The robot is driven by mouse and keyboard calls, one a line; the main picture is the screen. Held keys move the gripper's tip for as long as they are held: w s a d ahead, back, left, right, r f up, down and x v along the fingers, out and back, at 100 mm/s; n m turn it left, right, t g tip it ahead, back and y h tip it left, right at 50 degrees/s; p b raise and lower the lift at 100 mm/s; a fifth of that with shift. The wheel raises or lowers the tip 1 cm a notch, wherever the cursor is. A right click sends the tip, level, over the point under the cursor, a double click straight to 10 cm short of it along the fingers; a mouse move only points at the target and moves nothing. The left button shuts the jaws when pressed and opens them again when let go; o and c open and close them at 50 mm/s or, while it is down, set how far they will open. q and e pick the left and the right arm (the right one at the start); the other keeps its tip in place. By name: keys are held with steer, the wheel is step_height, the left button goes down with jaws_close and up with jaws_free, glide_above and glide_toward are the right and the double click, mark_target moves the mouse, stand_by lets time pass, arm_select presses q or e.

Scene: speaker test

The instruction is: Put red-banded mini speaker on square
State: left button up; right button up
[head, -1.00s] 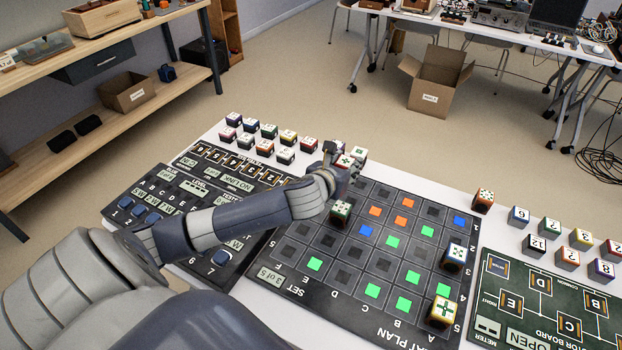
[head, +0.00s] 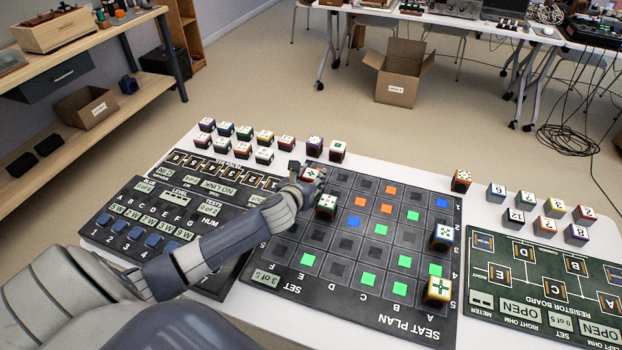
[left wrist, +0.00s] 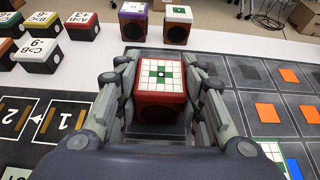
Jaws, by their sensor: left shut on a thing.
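My left gripper (head: 312,176) is shut on the red-banded mini speaker (head: 316,172), at the far left corner of the dark seat plan (head: 420,332). In the left wrist view the red-banded mini speaker (left wrist: 161,92) sits between the two fingers, its white top with a green cross pattern facing up. It is over a dark cell of the plan; I cannot tell whether it touches it. The seat plan has dark, orange, green and blue squares. A green-banded speaker (head: 326,206) stands close to the gripper on the plan. My right gripper is out of view.
A purple-banded speaker (head: 315,146) and another speaker (head: 337,151) stand behind the plan. Blue (head: 443,237), yellow (head: 438,291) and orange (head: 461,181) speakers stand at its right side. Several labelled cubes (head: 244,133) are at the left. A resistor board (head: 540,275) lies right.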

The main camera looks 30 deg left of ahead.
arm_select(q)
steer(key=shift+f, duration=0.2)
steer(key=o, duration=0.8)
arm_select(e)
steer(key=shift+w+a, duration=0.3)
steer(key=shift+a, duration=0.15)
